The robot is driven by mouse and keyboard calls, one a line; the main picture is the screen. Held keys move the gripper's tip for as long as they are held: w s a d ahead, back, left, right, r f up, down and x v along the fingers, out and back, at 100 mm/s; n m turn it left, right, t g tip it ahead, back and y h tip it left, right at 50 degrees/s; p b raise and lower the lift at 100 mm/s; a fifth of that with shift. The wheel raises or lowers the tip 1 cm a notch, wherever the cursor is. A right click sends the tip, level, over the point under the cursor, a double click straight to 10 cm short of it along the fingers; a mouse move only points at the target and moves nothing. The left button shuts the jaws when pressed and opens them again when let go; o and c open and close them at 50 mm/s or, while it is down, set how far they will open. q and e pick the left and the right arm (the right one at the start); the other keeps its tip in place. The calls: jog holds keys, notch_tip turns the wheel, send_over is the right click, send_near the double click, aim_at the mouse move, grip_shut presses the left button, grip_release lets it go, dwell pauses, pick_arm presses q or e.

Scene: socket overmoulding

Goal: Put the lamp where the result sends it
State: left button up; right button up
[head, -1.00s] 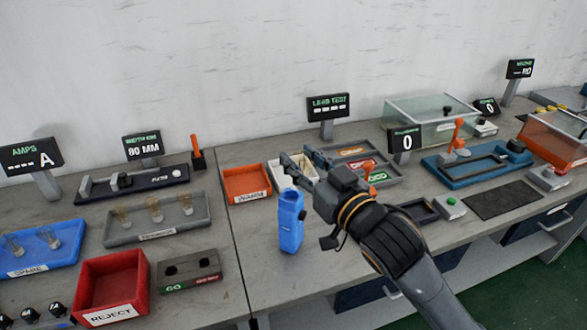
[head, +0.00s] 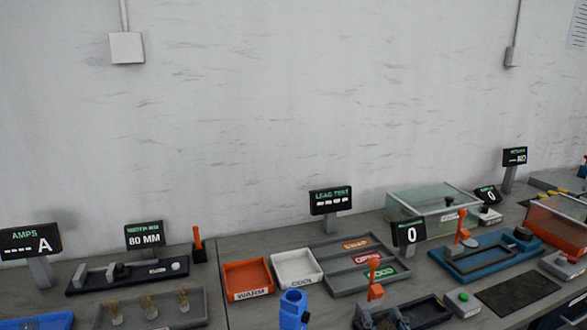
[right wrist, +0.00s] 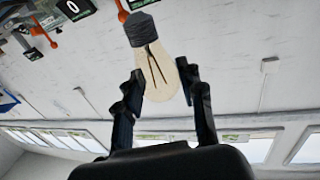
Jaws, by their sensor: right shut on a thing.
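The lamp (right wrist: 156,68) is a clear bulb with a dark screw base, seen in the right wrist view. My right gripper (right wrist: 163,88) has its fingers on both sides of the glass, with the base pointing away from the palm. In the head view I cannot clearly make out the right gripper or the lamp. The lead test display (head: 331,201) shows only dashes. The sorting tray (head: 346,241) has rows labelled SWAP (head: 355,244), a red label (head: 366,258) that I read as OPEN, and GOOD (head: 380,273). My left gripper is not in view.
An orange WARM tray (head: 246,276) and a white COOL tray (head: 296,268) stand left of the sorting tray. An orange lever (head: 375,279) stands in front of it. A display reading 0 (head: 409,233) is to the right. A blue object (head: 293,308) stands at the front.

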jog(key=s+d+f+m+h, duration=0.1)
jog(key=s+d+f+h, duration=0.15)
jog(key=f, duration=0.25)
jog(key=w+a+r+n+g+y, duration=0.2)
jog(key=a+r+n+y, duration=0.4)
jog(key=a+r+y, duration=0.4)
jog(key=a+r, duration=0.3)
jog(key=r, duration=0.3)
jog(key=shift+a+r+g, duration=0.3)
jog(key=shift+a+r, duration=0.1)
jog(key=shift+w, duration=0.1)
jog(key=w+a+f, duration=0.1)
jog(key=w+f, duration=0.3)
jog(key=w+a+f+p, duration=0.1)
jog(key=w+a+f, duration=0.1)
jog(key=w+f, duration=0.2)
jog(key=w+a+f+p, duration=0.1)
jog(key=w+f, duration=0.3)
jog(key=w, duration=0.1)
jog(key=shift+w+a+f, duration=0.1)
jog(key=shift+w+a, duration=0.05)
jog(key=shift+w, duration=0.05)
jog(key=shift+s+f, duration=0.1)
jog(key=shift+f, duration=0.1)
